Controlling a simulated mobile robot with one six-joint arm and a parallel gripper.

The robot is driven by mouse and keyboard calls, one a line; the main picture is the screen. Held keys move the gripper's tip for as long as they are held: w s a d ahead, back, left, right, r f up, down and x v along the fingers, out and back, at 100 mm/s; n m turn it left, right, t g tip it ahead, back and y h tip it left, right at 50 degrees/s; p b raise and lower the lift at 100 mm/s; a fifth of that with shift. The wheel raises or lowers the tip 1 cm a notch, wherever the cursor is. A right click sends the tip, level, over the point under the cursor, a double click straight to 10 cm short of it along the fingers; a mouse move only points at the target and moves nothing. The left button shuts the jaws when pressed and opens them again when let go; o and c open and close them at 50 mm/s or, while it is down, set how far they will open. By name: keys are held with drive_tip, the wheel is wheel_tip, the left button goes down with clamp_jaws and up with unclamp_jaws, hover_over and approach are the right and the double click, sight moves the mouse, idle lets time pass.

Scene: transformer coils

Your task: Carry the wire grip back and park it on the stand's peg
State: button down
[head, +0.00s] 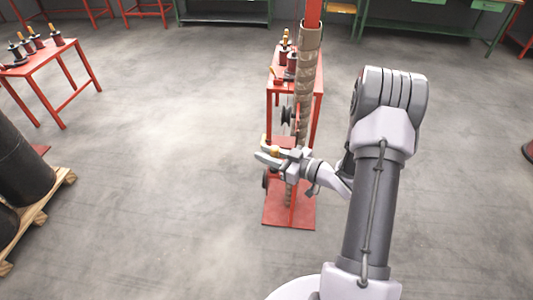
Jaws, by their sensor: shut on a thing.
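My gripper (270,157) is low in the middle of the head view, in front of the red stand (290,218). It is shut on the wire grip (264,141), of which only a small yellowish part shows at the jaws. The rest of the wire grip is hidden by the fingers or too small to make out. The stand has a flat red base and an upright, with a dark spool (286,117) above my gripper. I cannot make out the peg.
A brown wrapped bar (304,75) runs down close to the stand. A small red table (274,88) with spools stands just behind. Another red table (58,58) with spools is at upper left. Dark cylinders (20,165) sit on a pallet (45,207) at left. The floor between is clear.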

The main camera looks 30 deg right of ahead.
drive_tip(key=shift+f, duration=0.15)
drive_tip(key=shift+f+b, duration=0.35)
drive_tip(key=shift+b, duration=0.05)
drive_tip(key=shift+f, duration=0.35)
drive_tip(key=c, duration=1.1)
unclamp_jaws()
